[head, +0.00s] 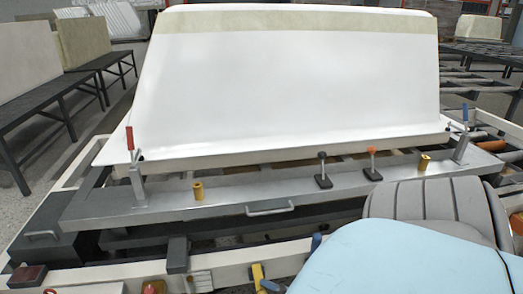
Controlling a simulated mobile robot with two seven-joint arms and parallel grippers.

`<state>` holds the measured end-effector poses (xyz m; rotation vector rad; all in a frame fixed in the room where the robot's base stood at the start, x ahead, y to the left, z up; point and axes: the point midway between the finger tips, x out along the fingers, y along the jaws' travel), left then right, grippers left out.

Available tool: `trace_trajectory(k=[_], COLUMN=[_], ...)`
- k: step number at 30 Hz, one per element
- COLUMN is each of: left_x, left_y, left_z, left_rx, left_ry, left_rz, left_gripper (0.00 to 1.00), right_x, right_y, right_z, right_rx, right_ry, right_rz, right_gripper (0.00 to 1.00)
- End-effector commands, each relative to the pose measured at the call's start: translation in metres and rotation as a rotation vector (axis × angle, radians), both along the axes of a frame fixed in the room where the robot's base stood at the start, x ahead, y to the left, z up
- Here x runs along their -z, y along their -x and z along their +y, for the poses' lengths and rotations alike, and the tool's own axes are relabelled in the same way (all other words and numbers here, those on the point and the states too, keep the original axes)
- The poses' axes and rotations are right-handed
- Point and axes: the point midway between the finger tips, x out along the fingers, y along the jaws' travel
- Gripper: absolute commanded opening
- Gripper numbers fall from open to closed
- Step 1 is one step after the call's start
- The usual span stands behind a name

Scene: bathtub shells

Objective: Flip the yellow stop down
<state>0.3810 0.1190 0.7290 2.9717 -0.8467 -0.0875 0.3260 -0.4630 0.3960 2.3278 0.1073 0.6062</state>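A small yellow piece (257,273) is at the bottom edge of the head view, by the pale front rail, with a blue part (271,286) just right of it. It looks like the yellow stop and seems to stand up against the rail, but its lower end is cut off. Neither gripper shows in this view.
The metal bar (250,190) carries a red-handled clamp (130,139), a black-knobbed clamp (322,170), an orange-knobbed clamp (372,164) and a blue-handled clamp (465,115). A silver handle (270,208) is on its front. Dark benches (45,110) stand at left. A light-blue surface hides the lower right.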

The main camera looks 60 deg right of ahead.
Motion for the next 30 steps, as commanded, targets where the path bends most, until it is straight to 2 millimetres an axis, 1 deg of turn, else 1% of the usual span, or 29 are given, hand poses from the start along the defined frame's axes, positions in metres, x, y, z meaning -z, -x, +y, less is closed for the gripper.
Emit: trace_trajectory(k=[5,12,18,21,24,30], left_x=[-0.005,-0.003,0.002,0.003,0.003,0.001], left_y=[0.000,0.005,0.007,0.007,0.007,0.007], left_z=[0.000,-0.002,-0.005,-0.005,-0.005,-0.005], left_rx=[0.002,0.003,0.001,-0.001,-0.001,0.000], left_ry=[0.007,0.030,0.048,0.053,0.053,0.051], left_rz=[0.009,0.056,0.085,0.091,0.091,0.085], left_gripper=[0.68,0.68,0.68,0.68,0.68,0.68], right_x=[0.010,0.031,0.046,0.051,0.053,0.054], right_y=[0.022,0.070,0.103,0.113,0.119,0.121], right_z=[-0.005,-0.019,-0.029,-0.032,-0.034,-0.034], right_rx=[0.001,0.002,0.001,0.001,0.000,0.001], right_ry=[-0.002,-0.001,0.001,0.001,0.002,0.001], right_rz=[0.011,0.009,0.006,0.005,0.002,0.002], right_gripper=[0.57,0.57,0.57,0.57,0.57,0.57])
